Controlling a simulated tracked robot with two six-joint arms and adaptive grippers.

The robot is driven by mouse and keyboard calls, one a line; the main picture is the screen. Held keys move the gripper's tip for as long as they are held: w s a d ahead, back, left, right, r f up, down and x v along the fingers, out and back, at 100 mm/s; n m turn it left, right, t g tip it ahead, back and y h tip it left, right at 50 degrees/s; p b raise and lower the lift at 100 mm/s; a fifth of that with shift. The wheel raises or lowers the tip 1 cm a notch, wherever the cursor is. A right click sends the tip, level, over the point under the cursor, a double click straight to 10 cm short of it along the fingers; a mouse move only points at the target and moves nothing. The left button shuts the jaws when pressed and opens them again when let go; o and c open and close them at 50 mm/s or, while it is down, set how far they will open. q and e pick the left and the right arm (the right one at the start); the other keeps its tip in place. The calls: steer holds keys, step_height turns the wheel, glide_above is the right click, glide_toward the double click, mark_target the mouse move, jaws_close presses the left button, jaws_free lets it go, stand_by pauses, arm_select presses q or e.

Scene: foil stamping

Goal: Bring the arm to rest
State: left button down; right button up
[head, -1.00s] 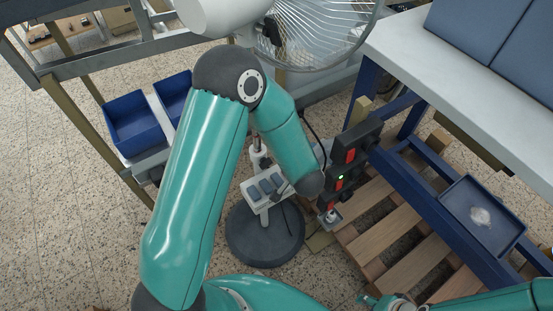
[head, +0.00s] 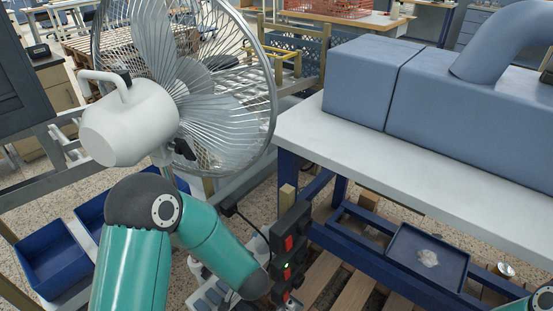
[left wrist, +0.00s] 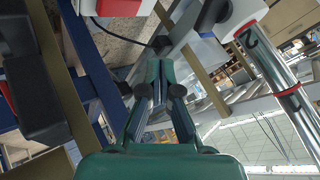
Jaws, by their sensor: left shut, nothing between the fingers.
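My left arm's teal links rise at the lower left of the head view, with the elbow below the fan. The forearm slopes down to the right, beside the black socket box, and hides the left gripper there. In the left wrist view my left gripper (left wrist: 163,78) is shut, with its fingertips together and nothing between them. A bit of teal, probably my right arm, shows at the lower right edge of the head view. The right gripper is out of view.
A fan (head: 190,85) stands behind the elbow. The black socket box (head: 291,245), with red switches and a green light, is close to the forearm. A grey-topped table (head: 400,165) and a blue tray (head: 405,255) lie right; blue bins (head: 50,262) lie left.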

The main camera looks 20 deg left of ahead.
arm_select(q)
step_height(320, 180, up, 14)
steer(key=a+f+t+h+p, duration=0.1)
steer(key=t+h+p, duration=0.1)
steer(key=p, duration=1.2)
steer(key=s+d+n+g+h+p, duration=0.1)
steer(key=s+d+g+h+p, duration=0.3)
steer(key=s+d, duration=0.3)
steer(key=s+d+f+n+g+h+p, duration=0.1)
steer(key=s+d+g+h+p, duration=0.3)
steer(key=s+d+p, duration=0.3)
steer(key=s, duration=0.5)
steer(key=shift+s+d, duration=0.3)
steer(key=shift+d, duration=0.05)
steer(key=shift+a+n, duration=0.2)
steer(key=shift+n, duration=0.1)
